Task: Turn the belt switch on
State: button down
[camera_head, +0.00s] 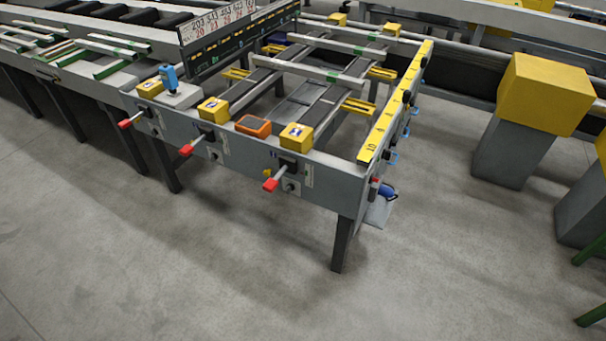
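A grey runout table (325,184) stands in the middle of the view, with belts running back across its top. Its front panel carries several controls. Three levers with red grips stick out from it: a left lever (130,122), a middle lever (188,149) and a right lever (271,184). Dark switch-like fittings sit beside them, including one at the right (291,186). Which of these is the belt switch, and how it is set, I cannot tell at this size. My gripper is not in view.
Yellow boxes (297,136) and an orange box (253,126) sit along the table's front edge, with a blue-handled device (169,78) at left. A yellow scale (396,101) lines the right side. Yellow-topped grey posts (544,93) stand at right. The floor in front is clear.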

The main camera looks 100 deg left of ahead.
aim_at(372, 179)
jog(key=u, duration=1.55)
jog(key=i, duration=2.15)
jog(key=u, duration=3.75)
